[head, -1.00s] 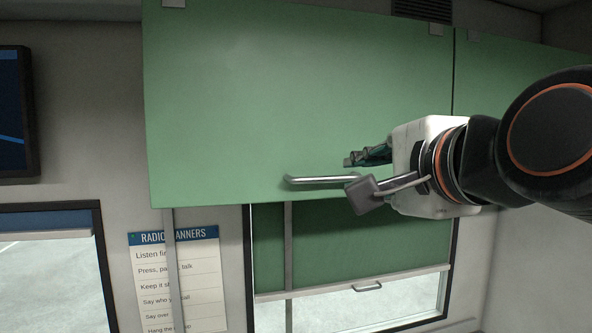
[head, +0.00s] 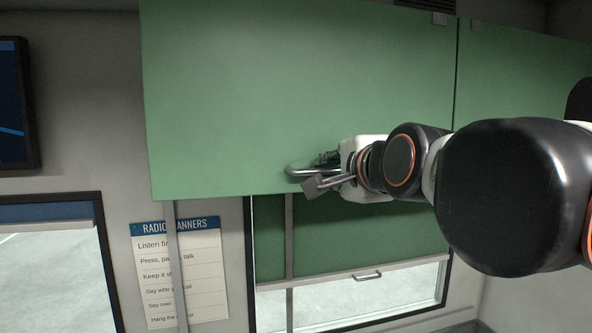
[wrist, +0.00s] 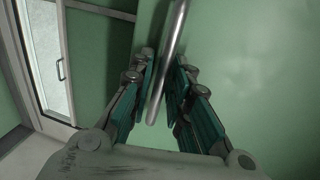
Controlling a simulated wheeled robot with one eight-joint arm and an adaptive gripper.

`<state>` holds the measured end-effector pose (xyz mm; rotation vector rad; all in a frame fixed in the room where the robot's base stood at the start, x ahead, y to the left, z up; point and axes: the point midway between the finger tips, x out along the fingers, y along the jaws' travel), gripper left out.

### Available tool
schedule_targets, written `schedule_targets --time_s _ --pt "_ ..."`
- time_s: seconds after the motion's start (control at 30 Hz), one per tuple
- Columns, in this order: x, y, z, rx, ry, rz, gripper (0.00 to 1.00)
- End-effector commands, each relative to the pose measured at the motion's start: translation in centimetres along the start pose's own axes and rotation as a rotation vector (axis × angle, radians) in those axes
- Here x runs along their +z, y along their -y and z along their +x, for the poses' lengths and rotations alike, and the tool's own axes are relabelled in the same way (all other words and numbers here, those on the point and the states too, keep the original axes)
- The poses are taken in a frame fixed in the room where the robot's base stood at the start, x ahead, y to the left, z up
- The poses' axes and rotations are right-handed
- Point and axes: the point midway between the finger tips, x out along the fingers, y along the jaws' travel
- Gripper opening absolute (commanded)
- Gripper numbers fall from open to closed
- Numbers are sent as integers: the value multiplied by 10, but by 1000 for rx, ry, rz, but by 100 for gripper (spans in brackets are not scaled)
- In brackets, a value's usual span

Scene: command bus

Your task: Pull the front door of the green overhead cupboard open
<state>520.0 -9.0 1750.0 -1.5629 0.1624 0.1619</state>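The green overhead cupboard door (head: 290,95) is shut, its face flat and its hinges along the top edge. Its metal bar handle (head: 300,171) sits near the lower edge, with its right part hidden behind my gripper. My gripper (head: 322,172) is at the handle. In the wrist view the handle bar (wrist: 168,60) runs between the two teal-padded fingers of my gripper (wrist: 166,92).
A second green cupboard door (head: 520,90) adjoins on the right. Below are a window with a green blind (head: 350,240), a thin grey post (head: 289,250) and a radio manners poster (head: 180,270). A dark screen (head: 15,100) hangs at the left.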

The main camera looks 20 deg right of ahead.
Motion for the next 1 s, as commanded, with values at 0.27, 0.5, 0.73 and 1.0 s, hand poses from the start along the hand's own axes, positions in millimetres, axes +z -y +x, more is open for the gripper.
schedule_targets --time_s 0.27,0.5,0.73,1.0 --pt "0 0 0 0 0 0 0" --pt "0 0 -1 2 0 0 0" --pt "0 2 -12 42 0 1 0" --pt "0 10 -56 204 -1 -1 0"
